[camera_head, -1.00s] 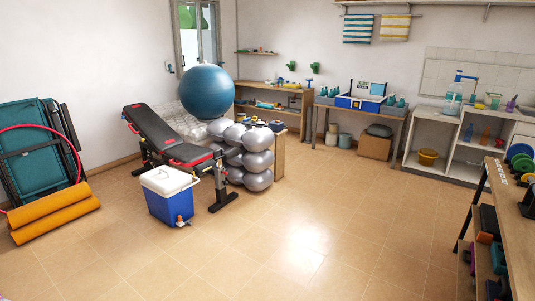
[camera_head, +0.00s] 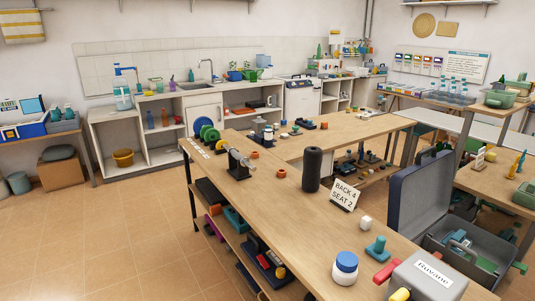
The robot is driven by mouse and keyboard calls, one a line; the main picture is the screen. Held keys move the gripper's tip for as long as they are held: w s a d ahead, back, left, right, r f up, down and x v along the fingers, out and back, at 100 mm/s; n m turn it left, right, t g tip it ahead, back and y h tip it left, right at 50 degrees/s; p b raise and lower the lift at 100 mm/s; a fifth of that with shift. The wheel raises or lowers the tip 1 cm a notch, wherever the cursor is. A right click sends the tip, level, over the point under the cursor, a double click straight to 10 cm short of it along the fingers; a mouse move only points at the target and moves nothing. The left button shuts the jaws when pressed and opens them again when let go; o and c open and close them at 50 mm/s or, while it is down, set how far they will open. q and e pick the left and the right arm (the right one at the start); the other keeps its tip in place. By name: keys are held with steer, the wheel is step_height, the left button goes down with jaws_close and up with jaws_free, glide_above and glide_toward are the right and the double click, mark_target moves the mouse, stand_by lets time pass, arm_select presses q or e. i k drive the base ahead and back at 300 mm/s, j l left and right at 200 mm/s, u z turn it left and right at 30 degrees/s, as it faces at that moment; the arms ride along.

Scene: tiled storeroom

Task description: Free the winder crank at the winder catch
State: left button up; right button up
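Neither of my grippers shows in the head view. I cannot make out for sure a winder crank or a winder catch. A dark device with a metal cylinder (camera_head: 240,162) stands on the near wooden bench, towards its far left end. At the bench's front right stands a grey box with a white label (camera_head: 428,279). A red handle-like part (camera_head: 388,270) and a yellow knob-like part (camera_head: 400,295) show at its left side; the lower frame edge cuts the box off.
The long wooden bench (camera_head: 285,205) also bears a black cylinder (camera_head: 312,169), a sign (camera_head: 344,194), a white jar with a blue lid (camera_head: 345,268) and a teal piece (camera_head: 376,249). An open grey case (camera_head: 410,205) stands at right. The tiled floor (camera_head: 110,240) at left is clear.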

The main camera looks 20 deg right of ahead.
mark_target(386, 273)
steer(key=i+z, duration=0.2)
steer(key=z, duration=0.25)
steer(key=i+j+z, duration=0.15)
steer(key=z, duration=0.3)
steer(key=i+j+z, duration=0.15)
steer(key=z, duration=0.3)
steer(key=i+j+z, duration=0.1)
steer(key=j+z, duration=0.15)
steer(key=z, duration=0.2)
steer(key=i+j+z, duration=0.1)
steer(key=j+z, duration=0.15)
steer(key=z, duration=0.2)
steer(key=j+z, duration=0.95)
steer(key=j, duration=0.2)
steer(key=k, duration=0.15)
